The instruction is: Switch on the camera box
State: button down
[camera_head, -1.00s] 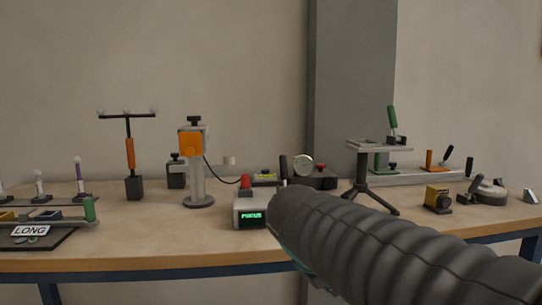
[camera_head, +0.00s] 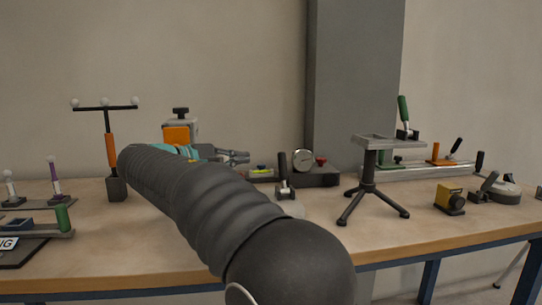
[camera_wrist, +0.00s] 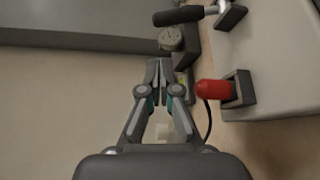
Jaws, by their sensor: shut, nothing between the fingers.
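A pale box, which looks like the camera box (camera_wrist: 275,55), fills the right side of the wrist view. A red-capped lever (camera_wrist: 213,89) in a dark bracket and a black-handled lever (camera_wrist: 182,15) are mounted on it. In the head view my arm hides most of the box; the black-handled lever (camera_head: 283,172) stands upright beside my arm. The box's display is hidden. My gripper (camera_wrist: 158,66) is shut and empty, a short way left of the red lever in the wrist view, apart from it.
A gauge (camera_head: 303,160) sits behind the levers. A black tripod stand (camera_head: 368,185) and a yellow block (camera_head: 449,197) are to the right. A T-shaped stand (camera_head: 110,150) is at left.

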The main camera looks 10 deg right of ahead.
aim_at(283, 172)
jog(key=x, duration=1)
jog(key=shift+s+d+f, duration=0.1)
jog(key=shift+s+d, duration=0.05)
jog(key=shift+d, duration=0.05)
dwell(0.4)
